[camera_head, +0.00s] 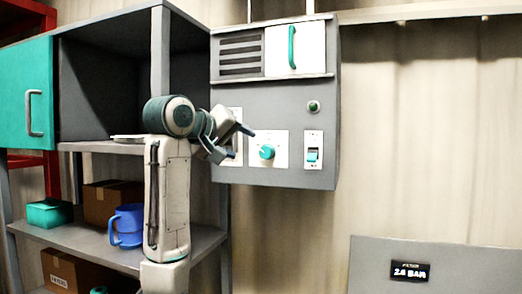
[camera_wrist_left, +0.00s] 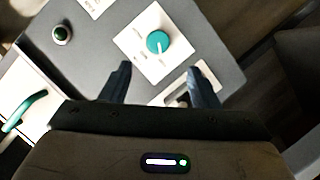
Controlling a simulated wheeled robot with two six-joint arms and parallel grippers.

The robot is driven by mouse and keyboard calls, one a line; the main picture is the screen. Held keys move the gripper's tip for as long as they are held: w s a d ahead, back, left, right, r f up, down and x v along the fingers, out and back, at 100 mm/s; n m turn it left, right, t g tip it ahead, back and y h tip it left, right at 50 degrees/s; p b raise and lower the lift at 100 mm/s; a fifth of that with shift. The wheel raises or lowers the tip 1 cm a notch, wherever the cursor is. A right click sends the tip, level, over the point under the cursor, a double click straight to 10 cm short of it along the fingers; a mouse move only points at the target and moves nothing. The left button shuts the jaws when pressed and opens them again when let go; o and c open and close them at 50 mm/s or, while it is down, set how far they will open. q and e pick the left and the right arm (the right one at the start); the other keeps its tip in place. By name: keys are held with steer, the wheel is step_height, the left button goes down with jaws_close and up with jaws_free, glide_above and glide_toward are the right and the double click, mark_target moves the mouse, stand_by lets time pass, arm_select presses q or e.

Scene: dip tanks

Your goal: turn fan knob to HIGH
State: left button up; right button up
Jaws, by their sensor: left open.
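The fan knob (camera_head: 266,152) is a round teal knob with a white pointer line on a white square plate (camera_head: 282,149), low on the front of a grey wall box (camera_head: 275,100). In the left wrist view the knob (camera_wrist_left: 158,42) lies ahead of the fingertips, and the printed labels around it are too small to read. My left gripper (camera_head: 236,142) is open and empty, just left of the knob and apart from it. In the left wrist view its two fingers (camera_wrist_left: 160,82) are spread, with the knob beyond the gap. My right gripper is not in view.
A teal rocker switch (camera_head: 313,155) sits right of the knob, below a round green button (camera_head: 313,106). A door with a teal handle (camera_head: 291,47) is above. Shelves at left hold a blue mug (camera_head: 128,226), a teal bin (camera_head: 49,212) and cardboard boxes (camera_head: 108,203).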

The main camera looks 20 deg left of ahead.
mark_target(264, 151)
arm_select(q)
steer(key=p+x, duration=0.2)
steer(key=x, duration=0.1)
steer(key=p+x, duration=0.2)
steer(key=x, duration=0.1)
steer(key=p+x, duration=0.1)
steer(key=x, duration=0.2)
steer(key=shift+w+d+r+p, duration=0.1)
steer(key=shift+w+r+p, duration=0.2)
steer(key=shift+p, duration=0.1)
steer(key=shift+w+d+f, duration=0.1)
steer(key=shift+w+f, duration=0.2)
steer(key=shift+w, duration=0.25)
steer(key=c, duration=0.9)
steer(key=shift+c, duration=0.3)
